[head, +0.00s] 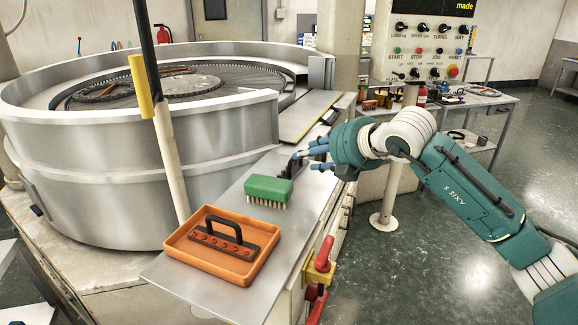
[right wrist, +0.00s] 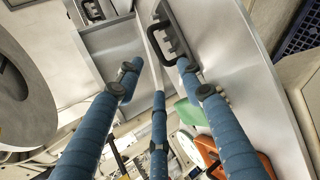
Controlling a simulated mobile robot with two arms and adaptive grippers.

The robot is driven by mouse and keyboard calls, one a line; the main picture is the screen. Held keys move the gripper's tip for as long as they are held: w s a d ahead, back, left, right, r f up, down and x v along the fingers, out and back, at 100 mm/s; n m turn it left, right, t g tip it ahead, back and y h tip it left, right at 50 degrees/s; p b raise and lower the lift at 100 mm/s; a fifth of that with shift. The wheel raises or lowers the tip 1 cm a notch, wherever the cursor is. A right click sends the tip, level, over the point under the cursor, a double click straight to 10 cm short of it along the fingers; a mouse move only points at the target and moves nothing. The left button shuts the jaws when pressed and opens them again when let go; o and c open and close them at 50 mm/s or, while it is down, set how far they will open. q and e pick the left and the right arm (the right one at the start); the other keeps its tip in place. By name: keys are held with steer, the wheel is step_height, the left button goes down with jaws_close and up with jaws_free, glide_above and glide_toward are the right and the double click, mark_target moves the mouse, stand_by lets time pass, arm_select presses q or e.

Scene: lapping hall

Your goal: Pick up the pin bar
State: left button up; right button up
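A dark pin bar with an arched handle (right wrist: 172,38) lies on the metal ledge in the right wrist view, just beyond the fingertips. In the head view a dark piece (head: 292,167) shows beside the fingers, partly hidden by them. My right gripper (head: 308,157) has its blue fingers spread over the ledge; they also show apart and empty in the right wrist view (right wrist: 158,76). A similar dark bar with a handle (head: 222,236) lies in an orange tray (head: 178,247) at the near end of the ledge. My left gripper is not in view.
A green brush (head: 268,188) lies on the metal ledge (head: 300,215) between the tray and my right gripper. The large round lapping machine (head: 130,160) stands left. A pale post (head: 170,160) rises before it. Red clamp handles (head: 320,262) stick out at the ledge's right side.

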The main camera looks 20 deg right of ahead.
mark_target(294, 176)
steer(key=x, duration=0.2)
steer(key=shift+w+a+f+p, duration=0.2)
steer(key=shift+w+p, duration=0.05)
steer(key=shift+p, duration=0.1)
steer(key=shift+w+a+f+p, duration=0.1)
steer(key=shift+w+a+p, duration=0.05)
steer(key=shift+w+p, duration=0.2)
steer(key=p+x, duration=0.2)
steer(key=x, duration=0.1)
steer(key=shift+w, duration=0.3)
steer(key=shift+w+a+f, duration=0.1)
steer(key=shift+w+f, duration=0.15)
steer(key=shift+w, duration=0.05)
steer(key=shift+w+f, duration=0.15)
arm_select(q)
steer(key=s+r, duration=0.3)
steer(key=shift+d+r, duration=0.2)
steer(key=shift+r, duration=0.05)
arm_select(e)
jaws_close()
